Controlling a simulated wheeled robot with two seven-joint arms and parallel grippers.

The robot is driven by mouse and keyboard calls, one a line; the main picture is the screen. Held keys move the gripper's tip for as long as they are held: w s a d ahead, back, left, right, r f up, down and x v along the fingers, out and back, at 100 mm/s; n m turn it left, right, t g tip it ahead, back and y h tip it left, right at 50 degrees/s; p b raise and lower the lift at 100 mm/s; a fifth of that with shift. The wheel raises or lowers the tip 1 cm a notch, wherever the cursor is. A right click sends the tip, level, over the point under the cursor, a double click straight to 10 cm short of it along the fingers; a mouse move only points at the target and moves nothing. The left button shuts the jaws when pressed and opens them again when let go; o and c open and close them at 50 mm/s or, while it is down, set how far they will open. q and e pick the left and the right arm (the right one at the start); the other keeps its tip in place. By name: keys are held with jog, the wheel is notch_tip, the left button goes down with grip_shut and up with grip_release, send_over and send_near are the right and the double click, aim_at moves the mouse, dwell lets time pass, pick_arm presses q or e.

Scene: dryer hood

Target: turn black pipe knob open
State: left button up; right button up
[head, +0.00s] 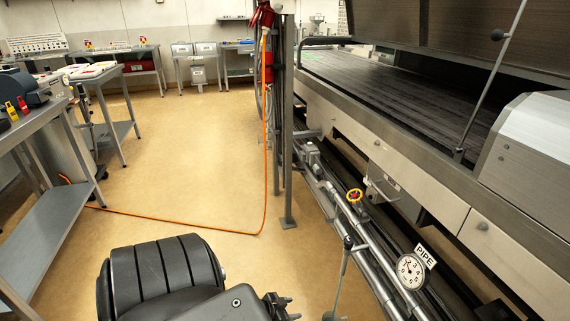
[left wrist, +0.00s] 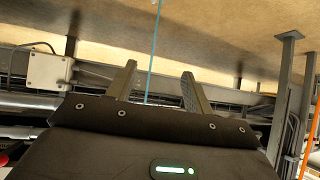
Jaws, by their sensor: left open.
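A small black knob (head: 348,242) tops a thin upright rod (head: 342,275) beside the metal pipes in the head view. A round gauge (head: 411,270) and a white "PIPE" label (head: 425,256) are to its right. My left gripper (left wrist: 160,72) is open, with both fingers apart and nothing clearly held. A thin teal rod (left wrist: 153,50) runs through the gap between the fingers in the left wrist view; I cannot tell its depth. In the head view my left arm is at the bottom, left of the knob, and its fingers are not clear. My right gripper is not seen.
The large dryer (head: 450,190) stands on the right. A metal post (head: 287,120) and an orange cable (head: 264,170) stand near the pipes. The tan floor (head: 190,150) is open on the left.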

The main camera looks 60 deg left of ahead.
pick_arm(q)
jog(key=shift+g, duration=0.6)
jog(key=shift+s+d+f+p, duration=0.15)
jog(key=shift+s+d+f, duration=0.2)
jog(key=shift+s, duration=0.25)
jog(key=shift+s+d+f+p, duration=0.2)
jog(key=shift+s+d+f, duration=0.1)
jog(key=shift+s+f, duration=0.25)
jog(key=shift+s+d+f+p, duration=0.15)
jog(key=shift+s+d+f, duration=0.2)
jog(key=shift+s, duration=0.25)
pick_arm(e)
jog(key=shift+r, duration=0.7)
